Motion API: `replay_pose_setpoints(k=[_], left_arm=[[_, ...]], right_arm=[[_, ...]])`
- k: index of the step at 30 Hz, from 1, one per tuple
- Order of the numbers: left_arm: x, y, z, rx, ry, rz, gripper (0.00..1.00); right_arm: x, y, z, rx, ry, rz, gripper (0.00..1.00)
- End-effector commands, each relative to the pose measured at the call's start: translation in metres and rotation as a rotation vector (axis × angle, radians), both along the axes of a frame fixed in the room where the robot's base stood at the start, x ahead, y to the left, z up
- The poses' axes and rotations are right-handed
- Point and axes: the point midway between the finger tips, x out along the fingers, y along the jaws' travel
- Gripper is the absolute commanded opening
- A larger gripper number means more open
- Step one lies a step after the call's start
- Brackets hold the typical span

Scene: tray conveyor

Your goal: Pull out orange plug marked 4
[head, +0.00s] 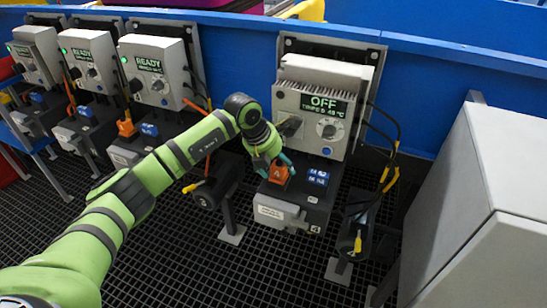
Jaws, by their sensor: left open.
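The orange plug marked 4 (278,174) sits upright in the top of a dark box (312,205) under the unit with the OFF screen. My left gripper (267,170) is at the plug, with its teal fingers open around or just beside it. I cannot tell whether the fingers touch it. The green left arm comes in from the lower left and hides part of the area behind the gripper. My right gripper is not in the view.
The unit (311,117) with the OFF screen stands right behind the plug. Several similar units with READY screens (149,64) stand to the left. A large grey cabinet (480,215) is at the right. Cables hang beside the OFF unit. A blue wall (440,80) runs behind.

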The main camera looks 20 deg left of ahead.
Motion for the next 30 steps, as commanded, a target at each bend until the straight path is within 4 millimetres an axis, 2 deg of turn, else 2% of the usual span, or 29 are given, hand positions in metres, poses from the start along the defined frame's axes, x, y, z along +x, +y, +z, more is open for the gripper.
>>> replay_pose_setpoints(k=[8,9,11,12,13,30], left_arm=[[0.001,-0.001,-0.002,0.0,0.0,0.0,0.75],[0.001,-0.001,-0.002,0.0,0.0,0.0,0.59],[0.001,-0.001,-0.002,0.0,0.0,0.0,0.35],[0.001,-0.001,-0.002,0.0,-0.001,0.0,0.19],[0.001,-0.001,-0.001,-0.001,-0.001,-0.001,0.15],[0.003,-0.003,0.011,-0.006,-0.013,-0.003,0.13]], right_arm=[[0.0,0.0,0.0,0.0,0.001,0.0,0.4],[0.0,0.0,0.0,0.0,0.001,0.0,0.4],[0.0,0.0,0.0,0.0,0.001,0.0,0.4],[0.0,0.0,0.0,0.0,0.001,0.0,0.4],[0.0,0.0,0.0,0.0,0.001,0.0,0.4],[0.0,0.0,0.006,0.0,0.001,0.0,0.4]])
